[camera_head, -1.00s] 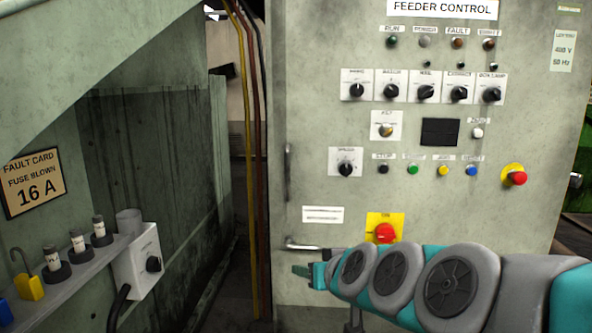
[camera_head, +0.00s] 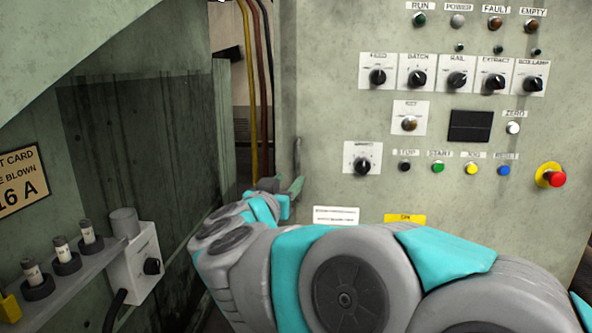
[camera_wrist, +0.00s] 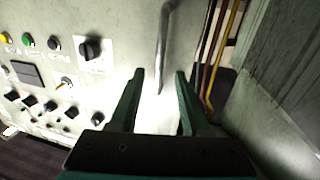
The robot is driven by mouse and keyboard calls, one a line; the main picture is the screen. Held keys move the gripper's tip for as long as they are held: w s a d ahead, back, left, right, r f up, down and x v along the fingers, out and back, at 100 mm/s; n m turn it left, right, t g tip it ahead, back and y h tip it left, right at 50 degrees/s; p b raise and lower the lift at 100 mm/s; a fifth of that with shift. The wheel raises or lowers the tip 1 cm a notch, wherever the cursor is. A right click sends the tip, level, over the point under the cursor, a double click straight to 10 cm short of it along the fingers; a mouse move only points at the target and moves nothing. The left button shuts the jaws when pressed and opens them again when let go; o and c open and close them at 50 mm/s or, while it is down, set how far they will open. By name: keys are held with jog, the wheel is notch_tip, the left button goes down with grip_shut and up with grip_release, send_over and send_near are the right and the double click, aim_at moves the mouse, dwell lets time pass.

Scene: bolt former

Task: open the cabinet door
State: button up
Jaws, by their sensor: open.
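The cabinet door (camera_head: 325,110) is the pale green metal front with the controls, and it looks closed. Its grey vertical bar handle (camera_head: 297,158) is near the left edge, and it also shows in the wrist view (camera_wrist: 163,45). My gripper (camera_head: 283,188) is open, just at the handle's lower end in the head view. In the wrist view my gripper (camera_wrist: 160,78) has its teal fingers on either side of the handle's lower end in the picture. Nothing shows as gripped. I cannot tell how deep the handle is between the fingers, and no contact is visible.
Knobs, buttons and a red emergency stop (camera_head: 557,180) cover the door right of the handle. My arm hides the lower panel. Yellow and dark cables (camera_head: 248,90) run in the gap left of the cabinet. A fuse shelf (camera_head: 70,275) with a grey switch box (camera_head: 137,262) stands at left.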

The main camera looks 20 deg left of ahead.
aim_at(296, 172)
jog(key=w, duration=0.7)
jog(key=shift+w+a, duration=0.1)
jog(key=shift+w, duration=0.1)
jog(key=shift+c, duration=0.2)
grip_shut()
jog(key=shift+s, duration=0.1)
dwell(0.9)
